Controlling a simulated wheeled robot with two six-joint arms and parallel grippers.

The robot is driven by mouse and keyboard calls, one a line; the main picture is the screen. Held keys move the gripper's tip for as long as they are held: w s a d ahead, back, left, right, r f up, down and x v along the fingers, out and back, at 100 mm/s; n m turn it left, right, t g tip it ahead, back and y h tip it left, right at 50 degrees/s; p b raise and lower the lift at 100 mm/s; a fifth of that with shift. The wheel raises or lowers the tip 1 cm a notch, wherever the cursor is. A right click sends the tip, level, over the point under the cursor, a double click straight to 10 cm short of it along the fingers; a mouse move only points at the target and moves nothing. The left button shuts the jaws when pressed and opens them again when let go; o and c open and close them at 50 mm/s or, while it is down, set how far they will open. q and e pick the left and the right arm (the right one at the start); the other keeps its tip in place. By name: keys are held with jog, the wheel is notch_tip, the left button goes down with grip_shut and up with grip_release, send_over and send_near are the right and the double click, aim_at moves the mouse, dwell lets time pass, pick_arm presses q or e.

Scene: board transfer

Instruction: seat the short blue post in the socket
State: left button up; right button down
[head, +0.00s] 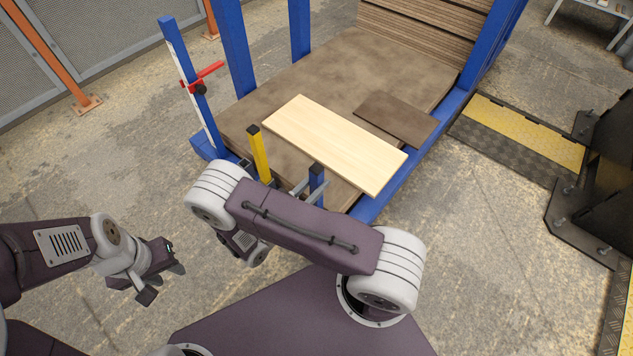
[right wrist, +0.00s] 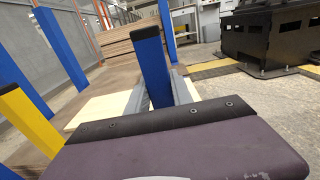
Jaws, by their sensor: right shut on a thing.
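The short blue post (head: 316,176) with a dark top stands near the front edge of the blue frame in the head view. It also rises between the grey fingers in the right wrist view (right wrist: 153,70), slightly tilted there. My right gripper (head: 312,190) is shut on it, and my forearm hides its lower part. I cannot make out the socket, or whether the post's foot is in it. My left gripper (head: 164,284) is open and empty over the floor at the lower left, well away from the post.
A yellow post (head: 260,157) with a dark top stands left of the blue post. A pale board (head: 335,140) and a smaller brown board (head: 396,118) lie on the brown stack. A blue-and-white upright (head: 192,90) carries a red clamp (head: 203,77). Blue uprights stand behind.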

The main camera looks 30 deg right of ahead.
jog(key=shift+f+b, duration=0.6)
jog(key=shift+f, duration=0.25)
jog(key=c, duration=1.1)
grip_release()
jog(key=shift+o, duration=0.2)
jog(key=p+v, duration=0.2)
jog(key=v, duration=0.7)
jog(key=shift+p, duration=0.4)
